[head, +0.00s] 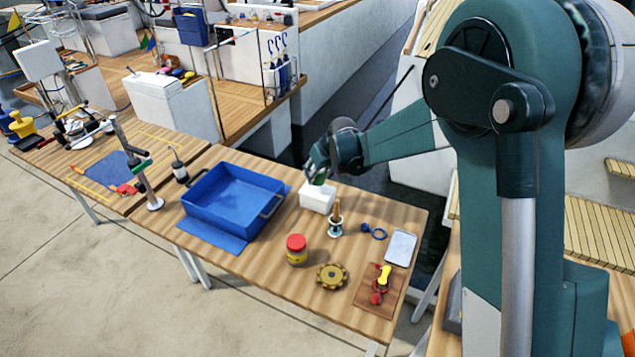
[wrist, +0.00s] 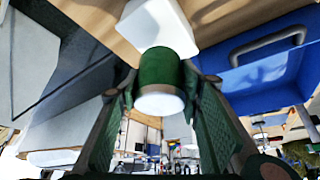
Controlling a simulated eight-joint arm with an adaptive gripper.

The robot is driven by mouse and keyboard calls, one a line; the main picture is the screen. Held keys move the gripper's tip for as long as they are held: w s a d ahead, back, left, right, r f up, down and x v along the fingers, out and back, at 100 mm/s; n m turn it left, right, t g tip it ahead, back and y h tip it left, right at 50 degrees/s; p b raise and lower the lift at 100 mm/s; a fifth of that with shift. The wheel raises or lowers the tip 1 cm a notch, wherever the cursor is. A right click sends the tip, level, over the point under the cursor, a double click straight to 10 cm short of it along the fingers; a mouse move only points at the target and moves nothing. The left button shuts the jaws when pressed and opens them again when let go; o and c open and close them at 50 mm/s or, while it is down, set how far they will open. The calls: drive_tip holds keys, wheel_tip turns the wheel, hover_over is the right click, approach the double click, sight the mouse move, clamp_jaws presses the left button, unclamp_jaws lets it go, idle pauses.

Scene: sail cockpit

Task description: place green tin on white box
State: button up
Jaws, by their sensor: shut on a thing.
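The white box (head: 317,198) stands on the wooden table, right of the blue tray. It also shows at the top of the wrist view (wrist: 156,24). My gripper (head: 319,172) is directly over the box in the head view. In the wrist view my gripper (wrist: 160,84) is shut on the green tin (wrist: 160,66), with one finger on each side. The tin lies against the white box in that picture; I cannot tell whether they touch or a small gap remains. In the head view the tin is mostly hidden by my fingers.
The blue tray (head: 232,202) with dark handles is left of the box. A small wood-topped fitting (head: 336,222), a red-lidded jar (head: 297,249), a brass gear (head: 332,276), a blue ring piece (head: 374,232) and a pale flat pad (head: 400,247) are nearer the front and right.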

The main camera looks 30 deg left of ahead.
sight(318, 180)
drive_tip(key=shift+f, duration=0.25)
drive_tip(key=shift+f, duration=1.8)
drive_tip(key=shift+f+b, duration=0.15)
drive_tip(key=shift+b, duration=0.15)
drive_tip(key=o, duration=0.9)
drive_tip(key=shift+p+v, duration=0.55)
drive_tip(key=shift+v, duration=5.6)
drive_tip(key=shift+w, duration=0.1)
